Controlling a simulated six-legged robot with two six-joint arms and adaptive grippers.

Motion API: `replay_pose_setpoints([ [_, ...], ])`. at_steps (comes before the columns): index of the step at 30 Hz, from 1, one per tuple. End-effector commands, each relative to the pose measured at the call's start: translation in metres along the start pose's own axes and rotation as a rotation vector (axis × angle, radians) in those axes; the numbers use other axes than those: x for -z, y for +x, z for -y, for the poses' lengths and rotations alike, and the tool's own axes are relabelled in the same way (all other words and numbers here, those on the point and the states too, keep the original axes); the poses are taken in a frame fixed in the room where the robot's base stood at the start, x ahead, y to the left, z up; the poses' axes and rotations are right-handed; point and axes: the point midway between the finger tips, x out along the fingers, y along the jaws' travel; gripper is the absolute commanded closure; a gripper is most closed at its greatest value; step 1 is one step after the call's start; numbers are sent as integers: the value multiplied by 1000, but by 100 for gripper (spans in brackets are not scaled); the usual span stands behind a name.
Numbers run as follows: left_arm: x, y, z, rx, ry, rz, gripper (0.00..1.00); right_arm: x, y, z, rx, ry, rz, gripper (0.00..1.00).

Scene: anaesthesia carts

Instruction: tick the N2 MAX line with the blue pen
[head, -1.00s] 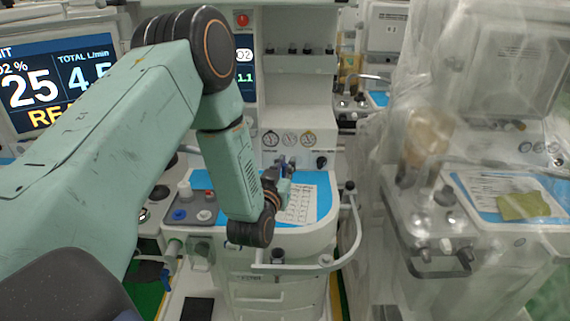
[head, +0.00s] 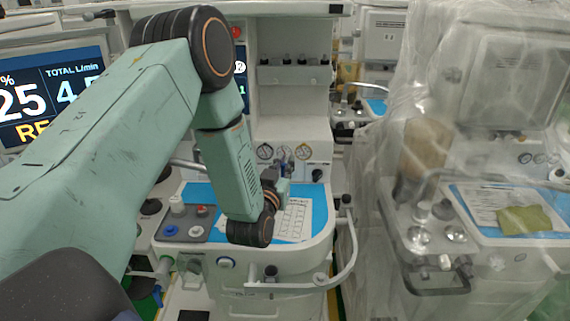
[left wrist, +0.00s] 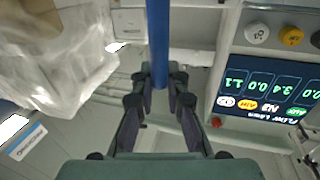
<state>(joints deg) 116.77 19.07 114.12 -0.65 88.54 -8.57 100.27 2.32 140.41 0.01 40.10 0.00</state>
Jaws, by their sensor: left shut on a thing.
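My left gripper (head: 283,163) is shut on the blue pen (left wrist: 158,35), which runs straight out between its fingers in the left wrist view. In the head view the gripper is small and partly hidden by its own wrist, above the cart's worktop. A white printed sheet (head: 296,218) lies on the blue mat (head: 320,212) of the cart, beyond and to the right of my wrist. Its lines are too small to read, so I cannot pick out the N2 MAX line. The pen tip's distance from the sheet is not clear. My right gripper is not in view.
A monitor (head: 50,90) stands at the left. A curved white rail (head: 345,262) borders the worktop's right front. A plastic-covered cart (head: 480,150) stands close on the right, bearing a sheet and a green cloth (head: 524,220). A flow display (left wrist: 270,92) shows in the left wrist view.

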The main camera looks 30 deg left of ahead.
Motion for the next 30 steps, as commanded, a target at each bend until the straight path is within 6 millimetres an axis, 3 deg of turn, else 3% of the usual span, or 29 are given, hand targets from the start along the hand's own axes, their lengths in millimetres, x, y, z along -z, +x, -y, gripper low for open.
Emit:
replay_pose_setpoints([
  [19,-56,3,0,0,0,1,100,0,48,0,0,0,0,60],
  [30,-62,3,0,0,0,0,100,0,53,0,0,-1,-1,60],
])
